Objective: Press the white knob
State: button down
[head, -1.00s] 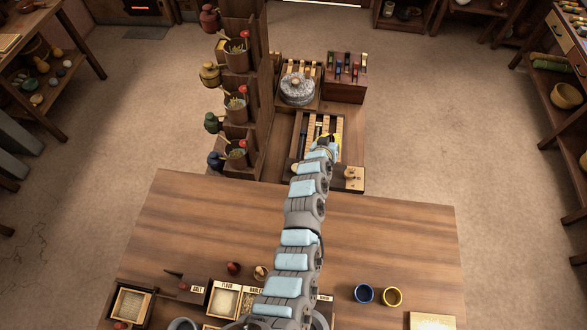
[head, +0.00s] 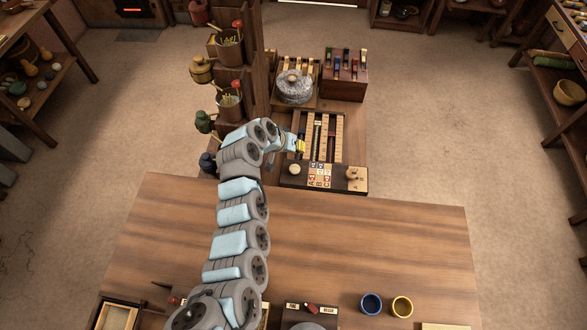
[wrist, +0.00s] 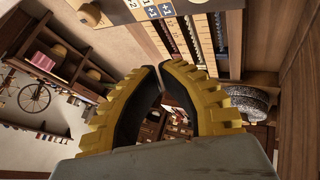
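The white knob (head: 294,169) is a small round cream knob at the left end of the dark panel (head: 285,180) at the far edge of the table.
A shelf tower (head: 250,95) with pots stands close left. Blue (head: 371,303) and yellow (head: 402,306) cups stand at front right.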

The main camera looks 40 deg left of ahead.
jog(key=shift+f, duration=0.1)
dwell(0.3)
jog(key=b, duration=0.4)
send_over(298, 168)
notch_tip(298, 168, down, 7)
jog(key=shift+f+b, duration=0.85)
jog(key=shift+b, duration=0.05)
dwell(0.7)
jog(key=shift+f+b, duration=0.4)
jog(key=shift+b, duration=0.05)
jog(key=shift+f+b, duration=0.7)
jog(key=shift+f, duration=0.15)
dwell(1.2)
jog(key=shift+r, duration=0.1)
jog(key=shift+r+p, duration=0.8)
jog(key=shift+r, duration=0.35)
jog(key=shift+r, duration=0.1)
